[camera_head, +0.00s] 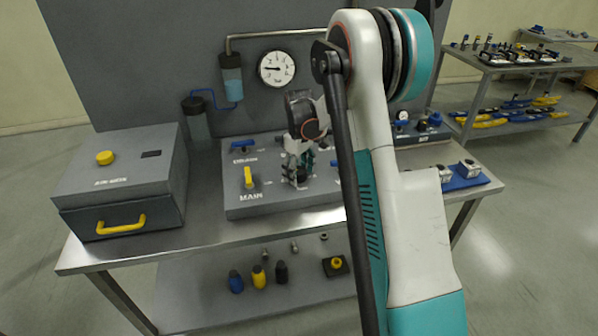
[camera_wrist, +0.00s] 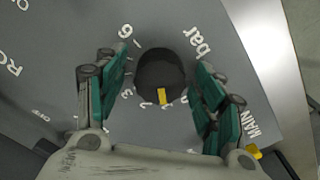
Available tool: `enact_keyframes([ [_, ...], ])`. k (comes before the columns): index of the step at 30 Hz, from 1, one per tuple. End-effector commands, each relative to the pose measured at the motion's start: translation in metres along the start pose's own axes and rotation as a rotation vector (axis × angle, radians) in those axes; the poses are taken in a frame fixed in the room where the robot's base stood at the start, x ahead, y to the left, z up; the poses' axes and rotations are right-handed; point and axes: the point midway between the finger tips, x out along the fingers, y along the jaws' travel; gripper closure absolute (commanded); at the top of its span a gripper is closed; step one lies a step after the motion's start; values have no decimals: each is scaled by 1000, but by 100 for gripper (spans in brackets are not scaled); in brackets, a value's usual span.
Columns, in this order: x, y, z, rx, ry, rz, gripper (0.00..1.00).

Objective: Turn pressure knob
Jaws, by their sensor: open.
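The pressure knob (camera_wrist: 160,68) is round and black with a yellow pointer mark. It sits on the grey panel (camera_head: 272,203) amid printed numbers and the word "bar". In the wrist view its yellow mark is at the bottom, near the lower numbers. My gripper (camera_wrist: 156,74) is open, with a teal finger on each side of the knob; gaps show on both sides in the picture. In the head view my gripper (camera_head: 298,168) is low over the panel and hides the knob. A round white gauge (camera_head: 276,69) hangs on the back board, its needle pointing left.
A yellow lever (camera_head: 248,177) marked MAIN and a blue handle (camera_head: 242,145) are on the panel left of my gripper. A grey box (camera_head: 120,180) with a yellow knob and drawer handle stands at the left. A blue tray (camera_head: 462,181) with metal parts lies at the right.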

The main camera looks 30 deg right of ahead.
Motion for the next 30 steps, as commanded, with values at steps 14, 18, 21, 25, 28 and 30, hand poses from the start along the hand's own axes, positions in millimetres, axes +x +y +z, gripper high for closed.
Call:
enact_keyframes([
  [14,0,0,0,2,0,0,82],
  [18,0,0,0,22,0,0,82],
  [21,0,0,0,55,0,0,82],
  [25,0,0,0,125,0,0,82],
  [28,0,0,0,200,0,0,82],
  [30,0,0,0,261,0,0,82],
])
